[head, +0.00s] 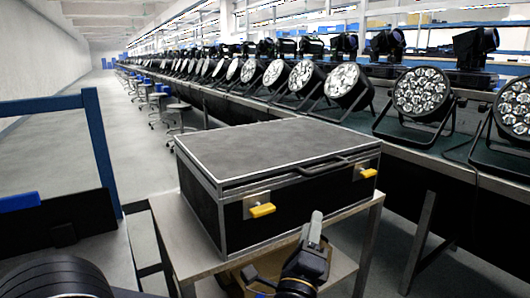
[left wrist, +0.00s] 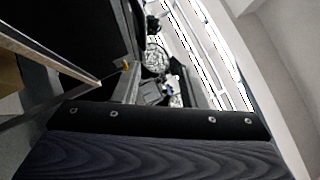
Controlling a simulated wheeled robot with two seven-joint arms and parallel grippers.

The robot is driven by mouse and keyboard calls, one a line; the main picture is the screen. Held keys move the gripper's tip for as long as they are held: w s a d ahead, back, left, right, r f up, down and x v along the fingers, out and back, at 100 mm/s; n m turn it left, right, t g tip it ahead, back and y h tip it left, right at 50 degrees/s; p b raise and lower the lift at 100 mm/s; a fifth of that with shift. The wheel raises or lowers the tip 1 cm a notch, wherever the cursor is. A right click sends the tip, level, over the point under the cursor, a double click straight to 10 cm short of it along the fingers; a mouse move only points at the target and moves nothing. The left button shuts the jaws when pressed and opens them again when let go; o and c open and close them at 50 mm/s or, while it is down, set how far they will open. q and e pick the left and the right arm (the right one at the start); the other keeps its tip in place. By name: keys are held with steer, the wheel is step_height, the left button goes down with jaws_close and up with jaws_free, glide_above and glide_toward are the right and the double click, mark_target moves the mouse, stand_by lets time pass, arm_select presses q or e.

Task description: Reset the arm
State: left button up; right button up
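My left gripper (head: 314,228) shows at the bottom middle of the head view, pointing up, in front of the black case. Its grey fingertips overlap the case's lower edge and the table edge in the picture; I cannot tell the gap between the fingers or whether they touch anything. Nothing is clearly seen held in it. The black case (head: 270,143) with silver edges, a handle and two yellow latches lies closed on a small table (head: 186,246). In the left wrist view the picture is turned sideways, with the dark case (left wrist: 75,35) at upper left. My right gripper is not in view.
A long row of par cans (head: 422,92) stands on a dark bench to the right and far back. A blue frame (head: 100,150) stands at the left. Several stools (head: 178,118) line the aisle. The grey floor (head: 60,145) at left is open.

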arm_select(q)
steer(key=s+a+f+n+g+y, duration=0.1)
steer(key=a+f+n+g, duration=0.25)
steer(key=a+n, duration=0.45)
steer(key=s+a+f+n+g, duration=0.2)
steer(key=a+n+g, duration=0.25)
steer(key=a, duration=0.65)
steer(key=s+a+f+n+g+y, duration=0.1)
steer(key=s+a+f+n+g, duration=0.1)
steer(key=s+a+f+n, duration=0.4)
steer(key=s+a+f+n+g+y, duration=0.1)
steer(key=s+n+g, duration=0.25)
steer(key=s, duration=0.45)
steer(key=s+a+f+n+g, duration=0.2)
steer(key=s+a+f+n, duration=0.2)
steer(key=s+n, duration=0.25)
step_height(320, 180, up, 38)
steer(key=s+p, duration=0.1)
steer(key=p, duration=3.7)
steer(key=shift+d+m, duration=0.3)
steer(key=shift+m, duration=0.05)
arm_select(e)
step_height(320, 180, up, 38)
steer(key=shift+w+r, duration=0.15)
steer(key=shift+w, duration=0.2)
arm_select(q)
steer(key=shift+s, duration=0.1)
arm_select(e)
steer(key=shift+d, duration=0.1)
